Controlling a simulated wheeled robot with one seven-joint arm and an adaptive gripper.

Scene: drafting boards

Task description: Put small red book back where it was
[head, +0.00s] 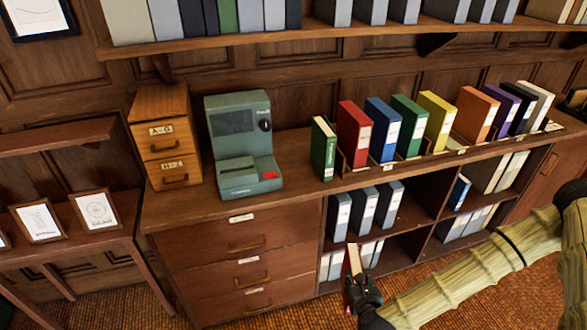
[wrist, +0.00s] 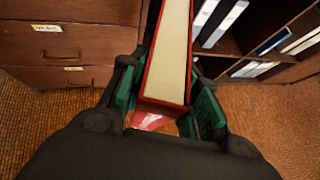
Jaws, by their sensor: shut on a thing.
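My gripper (head: 362,291) is shut on the small red book (head: 353,261), low in front of the cabinet's open shelves. In the wrist view, the red book (wrist: 167,60) stands between the green-padded fingers of my gripper (wrist: 160,100), its pale page edge facing the camera. Part of the book is hidden by the gripper in the head view. On the counter, a row holds a larger red book (head: 354,135), a blue one (head: 382,129), a green one (head: 408,126), a yellow one (head: 435,121) and an orange one (head: 475,114), with several others at right.
A dark green book (head: 323,148) stands left of the row, beside a green machine (head: 243,148) and a wooden card box (head: 163,137). Grey binders (head: 364,208) fill parts of the shelves below. The drawers (head: 243,250) are shut. Carpet (head: 400,285) lies in front.

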